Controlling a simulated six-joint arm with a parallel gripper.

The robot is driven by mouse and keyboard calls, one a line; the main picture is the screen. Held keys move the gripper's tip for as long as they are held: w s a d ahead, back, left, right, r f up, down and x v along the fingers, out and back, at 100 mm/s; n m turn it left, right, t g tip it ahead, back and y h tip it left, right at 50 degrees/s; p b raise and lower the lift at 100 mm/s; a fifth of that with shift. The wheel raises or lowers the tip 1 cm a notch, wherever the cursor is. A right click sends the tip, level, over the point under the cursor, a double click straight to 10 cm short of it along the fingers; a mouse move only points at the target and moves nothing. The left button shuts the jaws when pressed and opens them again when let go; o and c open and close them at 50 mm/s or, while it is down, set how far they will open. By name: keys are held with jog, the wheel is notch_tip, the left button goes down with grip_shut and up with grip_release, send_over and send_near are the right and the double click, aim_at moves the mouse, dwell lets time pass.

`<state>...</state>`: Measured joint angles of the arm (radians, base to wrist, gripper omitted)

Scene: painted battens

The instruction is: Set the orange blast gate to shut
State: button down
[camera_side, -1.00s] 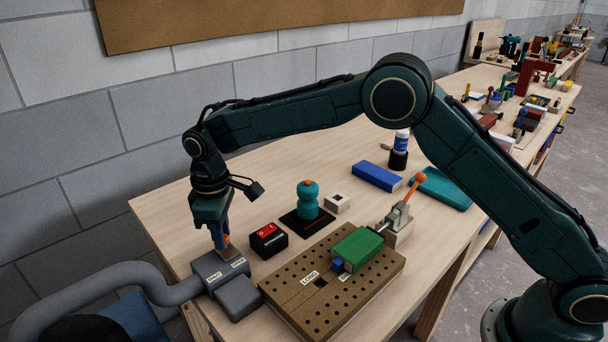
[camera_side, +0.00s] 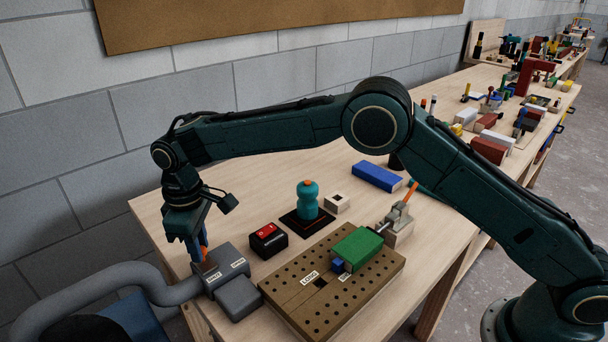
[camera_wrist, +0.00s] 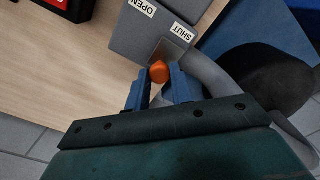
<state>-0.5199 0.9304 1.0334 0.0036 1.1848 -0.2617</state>
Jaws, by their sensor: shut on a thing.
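The orange blast gate is a grey box (camera_side: 231,271) with an orange knob (camera_side: 209,264), at the table's near left corner. The box (camera_wrist: 150,35) also shows in the wrist view, with an OPEN label (camera_wrist: 142,7) and a SHUT label (camera_wrist: 182,32). The knob (camera_wrist: 159,71) stands by the SHUT end, over a small metal plate (camera_wrist: 174,51). My gripper (camera_side: 203,256) points down at the gate. Its blue fingers (camera_wrist: 159,82) are shut on the knob, one at each side. The knob's lower part is hidden.
A grey hose (camera_side: 110,281) runs left from the gate. A black and red switch box (camera_side: 268,241) stands right of it. A drilled board (camera_side: 310,312) with a green block (camera_side: 357,248) lies near the front. A teal knobbed piece (camera_side: 308,201) stands behind. Bare table lies behind the gate.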

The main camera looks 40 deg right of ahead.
jog(key=c, duration=1.4)
grip_release()
jog(key=shift+a+r, duration=0.1)
jog(key=shift+a, duration=0.3)
jog(key=shift+o, duration=1)
jog(key=shift+d, duration=0.15)
notch_tip(320, 180, up, 14)
